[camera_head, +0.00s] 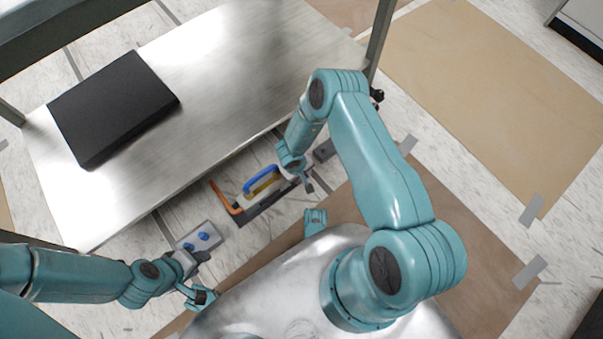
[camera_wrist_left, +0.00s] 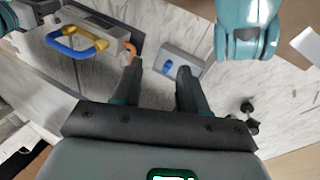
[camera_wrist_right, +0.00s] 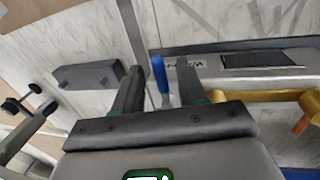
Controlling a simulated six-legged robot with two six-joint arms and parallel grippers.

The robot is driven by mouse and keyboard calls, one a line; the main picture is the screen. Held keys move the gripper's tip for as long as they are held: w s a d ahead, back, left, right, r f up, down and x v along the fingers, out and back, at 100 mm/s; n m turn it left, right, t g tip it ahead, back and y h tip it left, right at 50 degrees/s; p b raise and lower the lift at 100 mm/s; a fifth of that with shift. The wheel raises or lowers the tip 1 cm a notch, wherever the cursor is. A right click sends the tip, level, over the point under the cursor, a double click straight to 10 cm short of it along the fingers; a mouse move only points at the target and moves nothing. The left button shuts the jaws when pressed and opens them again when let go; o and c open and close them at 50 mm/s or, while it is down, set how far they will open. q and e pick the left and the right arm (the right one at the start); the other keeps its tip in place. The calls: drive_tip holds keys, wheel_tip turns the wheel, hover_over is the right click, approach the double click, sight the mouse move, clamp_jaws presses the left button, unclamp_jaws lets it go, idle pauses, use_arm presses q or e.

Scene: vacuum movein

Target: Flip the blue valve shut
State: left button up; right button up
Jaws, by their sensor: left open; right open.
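A long grey device (camera_head: 262,208) has a blue U-shaped handle (camera_head: 262,178) on yellow mounts and an orange lever (camera_head: 225,198) at its left end. In the right wrist view, a blue lever (camera_wrist_right: 160,74), likely the blue valve, stands upright at the device's end. It appears between the fingers of my open right gripper (camera_wrist_right: 158,88); contact cannot be told. The right gripper (camera_head: 305,183) hides this end in the head view. My left gripper (camera_wrist_left: 156,72) is open and empty, close to a small grey box (camera_wrist_left: 178,62) with blue knobs.
A metal table (camera_head: 215,75) with a black flat box (camera_head: 113,105) stands behind the device. Another grey block (camera_wrist_right: 88,76) lies left in the right wrist view. Brown sheets (camera_head: 500,90) taped to the floor lie at the right.

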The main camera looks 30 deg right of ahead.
use_arm(q)
wheel_tip(320, 180, up, 8)
drive_tip(key=s+d+g+p, duration=0.1)
drive_tip(key=s+p, duration=0.2)
drive_tip(key=p, duration=0.4)
drive_tip(key=shift+d+f+p, duration=0.2)
drive_tip(key=shift+f+p, duration=0.05)
drive_tip(key=shift+p, duration=0.1)
use_arm(e)
drive_tip(key=a+r, duration=0.3)
drive_tip(key=r, duration=1.3)
drive_tip(key=shift+s, duration=0.15)
drive_tip(key=shift+a, duration=0.1)
